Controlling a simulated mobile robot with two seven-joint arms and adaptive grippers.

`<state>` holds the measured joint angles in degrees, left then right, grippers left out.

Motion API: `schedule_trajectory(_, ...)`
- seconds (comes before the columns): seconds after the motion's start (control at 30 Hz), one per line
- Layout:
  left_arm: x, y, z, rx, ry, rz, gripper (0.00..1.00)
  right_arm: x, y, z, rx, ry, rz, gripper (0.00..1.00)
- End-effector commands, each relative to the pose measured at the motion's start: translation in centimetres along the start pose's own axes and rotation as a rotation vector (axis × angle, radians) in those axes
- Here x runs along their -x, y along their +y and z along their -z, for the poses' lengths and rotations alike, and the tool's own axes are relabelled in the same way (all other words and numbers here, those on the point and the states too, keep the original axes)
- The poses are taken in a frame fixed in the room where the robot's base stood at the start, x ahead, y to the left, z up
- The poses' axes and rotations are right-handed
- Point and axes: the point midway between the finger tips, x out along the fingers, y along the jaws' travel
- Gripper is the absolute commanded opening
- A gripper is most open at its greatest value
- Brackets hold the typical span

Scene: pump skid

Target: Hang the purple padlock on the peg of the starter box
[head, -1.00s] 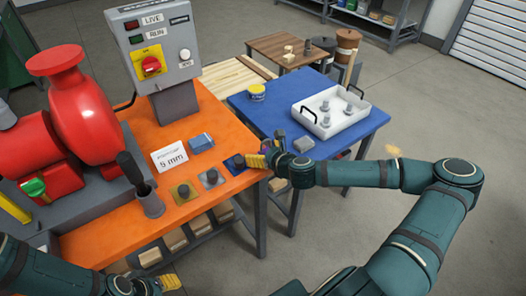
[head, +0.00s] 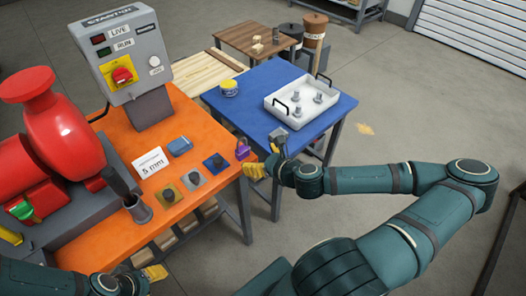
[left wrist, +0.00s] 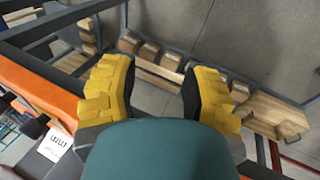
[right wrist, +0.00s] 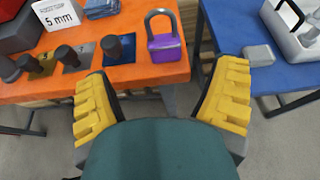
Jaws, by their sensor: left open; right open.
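The purple padlock (head: 242,152) stands upright at the right end of the orange bench, its grey shackle up. It also shows in the right wrist view (right wrist: 166,52), ahead of and between my fingers. My right gripper (head: 266,160) is open and empty, just right of the padlock and apart from it. The grey starter box (head: 145,75) stands at the back of the orange bench. Its front has a red switch on a yellow plate and a pale round knob or peg (head: 155,62). My left gripper (left wrist: 158,85) is open and empty, low by the bench's front edge.
A red pump (head: 60,130) fills the left. A blue table (head: 258,92) holds a white tray (head: 272,112).

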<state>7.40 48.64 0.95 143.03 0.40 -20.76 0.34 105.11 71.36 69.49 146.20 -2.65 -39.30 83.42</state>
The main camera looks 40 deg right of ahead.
Motion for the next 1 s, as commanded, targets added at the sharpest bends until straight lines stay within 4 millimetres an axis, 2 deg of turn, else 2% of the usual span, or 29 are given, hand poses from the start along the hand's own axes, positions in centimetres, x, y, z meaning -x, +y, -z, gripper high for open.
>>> schedule_trajectory(0.03, 1.1, 0.4, 0.3, 0.002, 0.006, 0.000, 0.47, 0.5, 0.0, -0.4, -0.005, 0.001, 0.000, 0.86)
schedule_trajectory(0.3, 3.1, 1.1, 1.2, 0.007, 0.025, 0.001, 0.47, 1.5, 0.1, -0.3, -0.001, 0.000, 0.000, 0.86)
schedule_trajectory(0.57, 3.5, 1.3, 1.4, 0.009, 0.030, 0.001, 0.47, 1.7, 0.2, 0.0, 0.000, -0.001, -0.001, 0.86)
schedule_trajectory(0.67, 3.5, 1.3, 1.4, 0.009, 0.030, 0.001, 0.47, 1.5, 0.8, 0.1, 0.019, 0.004, -0.019, 0.86)
schedule_trajectory(0.77, 3.5, 1.2, 1.4, 0.009, 0.029, 0.001, 0.47, 0.7, 3.2, 0.5, 0.093, 0.026, -0.089, 0.86)
schedule_trajectory(0.9, 3.5, 1.3, 1.4, 0.008, 0.029, 0.001, 0.47, -0.6, 9.1, 2.1, 0.313, 0.071, -0.272, 0.86)
schedule_trajectory(1.0, 3.5, 1.3, 1.4, 0.008, 0.029, 0.001, 0.47, -0.8, 13.4, 3.8, 0.512, 0.096, -0.420, 0.86)
